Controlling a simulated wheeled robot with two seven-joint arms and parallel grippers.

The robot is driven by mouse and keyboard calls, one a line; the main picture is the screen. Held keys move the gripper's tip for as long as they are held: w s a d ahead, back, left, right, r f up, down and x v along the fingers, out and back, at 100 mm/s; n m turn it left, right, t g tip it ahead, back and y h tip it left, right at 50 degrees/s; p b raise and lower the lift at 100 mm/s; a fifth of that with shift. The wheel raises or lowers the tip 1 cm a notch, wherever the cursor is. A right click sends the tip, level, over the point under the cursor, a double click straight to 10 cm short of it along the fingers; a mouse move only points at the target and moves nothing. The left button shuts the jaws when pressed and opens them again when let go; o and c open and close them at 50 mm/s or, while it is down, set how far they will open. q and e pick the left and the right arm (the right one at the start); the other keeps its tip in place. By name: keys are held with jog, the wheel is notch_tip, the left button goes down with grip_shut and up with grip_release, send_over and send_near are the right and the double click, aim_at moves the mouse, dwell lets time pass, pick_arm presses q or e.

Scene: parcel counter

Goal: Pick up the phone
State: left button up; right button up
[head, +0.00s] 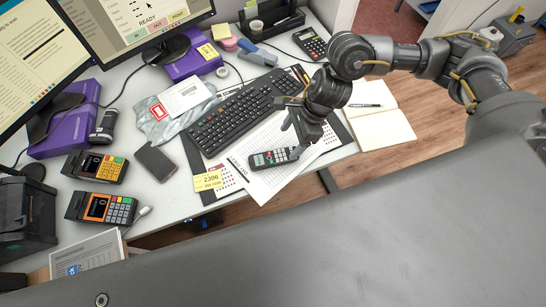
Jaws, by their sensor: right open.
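A dark handset with a small screen and a keypad (268,159), which looks like the phone, lies on the printed sheet near the front edge of the counter. My right gripper (297,143) is open, right at the right end of the handset. Its fingers partly hide that end, and I cannot tell whether they touch it. A flat dark slab (155,161) lies further left on the counter; I cannot tell whether it is a phone or a case. My left gripper is not in view.
A black keyboard (240,112) lies behind the handset. A yellow ticket (208,181) lies to its left and an open notebook (382,125) to its right. Two card terminals (97,166) (106,207) are at the left. Monitors stand at the back left.

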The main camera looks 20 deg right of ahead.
send_over(273, 157)
jog(key=d, duration=0.3)
jog(key=f, duration=0.3)
jog(key=s+f, duration=0.1)
jog(key=f, duration=0.1)
jog(key=shift+a+f+p, duration=0.1)
jog(key=shift+a+p, duration=0.1)
jog(key=shift+p, duration=0.1)
jog(key=shift+w+p+x, duration=0.2)
jog(key=shift+p+x, duration=0.25)
jog(key=shift+x, duration=0.85)
jog(key=shift+w+p+x, duration=0.15)
jog(key=shift+p+x, duration=0.25)
jog(key=shift+x, duration=0.9)
jog(key=c, duration=1.3)
jog(key=shift+r, duration=0.2)
